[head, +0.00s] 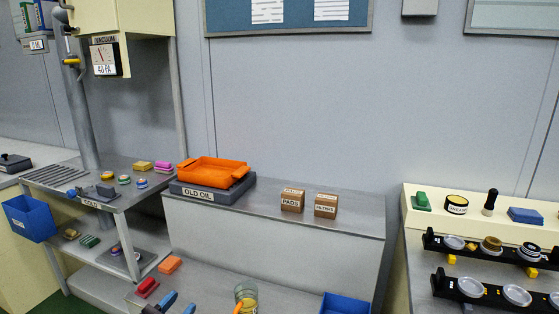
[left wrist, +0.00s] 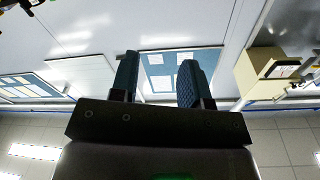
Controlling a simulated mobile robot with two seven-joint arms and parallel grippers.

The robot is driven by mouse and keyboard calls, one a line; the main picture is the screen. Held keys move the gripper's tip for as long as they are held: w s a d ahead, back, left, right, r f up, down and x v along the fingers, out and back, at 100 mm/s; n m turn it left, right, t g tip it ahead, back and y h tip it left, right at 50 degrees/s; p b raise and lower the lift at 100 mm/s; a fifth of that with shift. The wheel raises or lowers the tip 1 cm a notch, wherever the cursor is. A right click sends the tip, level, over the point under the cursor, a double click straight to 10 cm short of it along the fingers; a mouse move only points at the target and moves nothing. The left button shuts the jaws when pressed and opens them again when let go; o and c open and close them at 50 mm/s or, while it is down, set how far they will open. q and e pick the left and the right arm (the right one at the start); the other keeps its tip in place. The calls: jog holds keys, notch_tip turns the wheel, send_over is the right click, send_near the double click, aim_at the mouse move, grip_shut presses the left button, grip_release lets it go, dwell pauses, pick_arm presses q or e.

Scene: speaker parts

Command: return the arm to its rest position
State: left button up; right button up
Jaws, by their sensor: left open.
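My left gripper (head: 178,302) shows only by its blue fingertips at the bottom edge of the head view, in front of the lower shelf. In the left wrist view the two dark blue fingers of my left gripper (left wrist: 157,75) stand apart with nothing between them. Behind them are the wall and a notice board (left wrist: 172,72), seen upside down, with floor-like or ceiling tiles below. The rest of my left arm is out of the head view. My right gripper is in neither view.
An orange tray (head: 213,171) sits on the OLD OIL base (head: 197,191) on the grey bench (head: 265,213). Two small boxes, PADS (head: 292,201) and FILTERS (head: 326,206), stand to its right. A glass (head: 246,297) and a blue bin (head: 345,303) are low in front.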

pick_arm(q)
jog(key=s+a+f+n+g+y+b, duration=0.2)
jog(key=s+f+g+b, duration=0.1)
jog(key=s+f, duration=0.65)
jog(key=s+a+f+n+g+y+b, duration=0.1)
jog(key=s+f+n+g+y+b, duration=0.15)
jog(key=s+f, duration=0.65)
jog(key=s+a+f+n+g+y+b, duration=0.1)
jog(key=s+a+f+g+y+b, duration=0.2)
jog(key=s, duration=1.1)
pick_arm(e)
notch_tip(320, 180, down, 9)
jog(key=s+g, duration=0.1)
pick_arm(q)
notch_tip(320, 180, up, 10)
jog(key=n+t+p, duration=0.1)
jog(key=t+p, duration=0.1)
jog(key=p, duration=1.2)
jog(key=shift+w+d, duration=0.35)
jog(key=shift+w, duration=0.1)
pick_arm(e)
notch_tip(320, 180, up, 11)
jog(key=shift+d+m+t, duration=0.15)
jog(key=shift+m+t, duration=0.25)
pick_arm(q)
jog(key=shift+f+n, duration=0.15)
jog(key=shift+n, duration=0.1)
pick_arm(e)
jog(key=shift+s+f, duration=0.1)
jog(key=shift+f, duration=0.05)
